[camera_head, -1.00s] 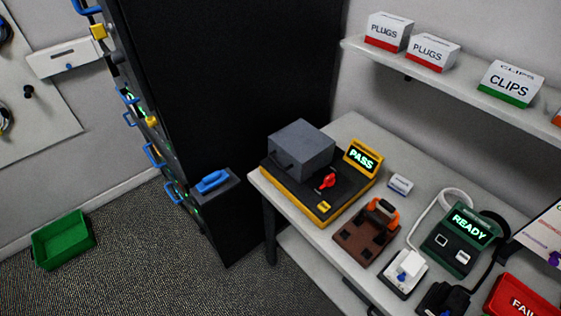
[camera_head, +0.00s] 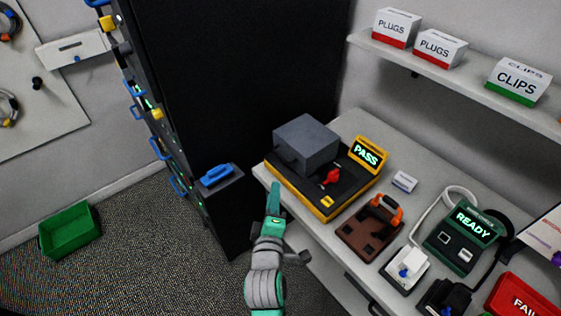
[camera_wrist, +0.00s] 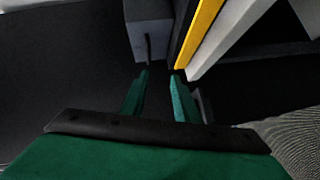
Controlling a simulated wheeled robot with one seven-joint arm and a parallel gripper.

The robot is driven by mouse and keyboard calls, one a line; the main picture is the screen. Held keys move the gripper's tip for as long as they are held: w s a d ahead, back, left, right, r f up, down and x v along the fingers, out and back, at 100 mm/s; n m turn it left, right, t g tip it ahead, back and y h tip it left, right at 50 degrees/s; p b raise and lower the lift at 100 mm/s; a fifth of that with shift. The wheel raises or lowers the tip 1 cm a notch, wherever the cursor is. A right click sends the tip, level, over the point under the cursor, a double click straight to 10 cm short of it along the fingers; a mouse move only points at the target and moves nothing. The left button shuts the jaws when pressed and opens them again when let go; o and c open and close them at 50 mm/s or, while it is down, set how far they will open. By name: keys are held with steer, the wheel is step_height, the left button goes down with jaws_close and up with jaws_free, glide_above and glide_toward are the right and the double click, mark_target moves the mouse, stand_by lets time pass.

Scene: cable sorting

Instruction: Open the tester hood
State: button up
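The tester (camera_head: 321,204) is a yellow and black unit on the bench, with a red knob and a screen reading PASS. Its grey box-shaped hood (camera_head: 306,142) sits down over the left part of it. In the wrist view the hood (camera_wrist: 148,22) is at the top, with a thin dark handle (camera_wrist: 148,47) on its face. My gripper (camera_head: 274,187) is in front of the bench's left end, apart from the hood. In the wrist view my gripper's green fingers (camera_wrist: 160,76) are apart with nothing between them, and the handle lies just beyond the left fingertip.
A black rack (camera_head: 240,90) with blue handles stands left of the bench (camera_head: 393,150). A brown fixture (camera_head: 370,232), a green READY unit (camera_head: 463,237) and a red FAIL bin (camera_head: 522,300) are to the right. A shelf (camera_head: 450,81) with boxes hangs above.

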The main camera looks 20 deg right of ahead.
mark_target(301, 147)
steer(key=d+r+x, duration=0.1)
steer(key=r+x, duration=0.1)
steer(key=x, duration=1)
steer(key=shift+w+d+r+h, duration=0.15)
steer(key=shift+d+r+h, duration=0.1)
steer(key=shift+d+h, duration=0.1)
jaws_close()
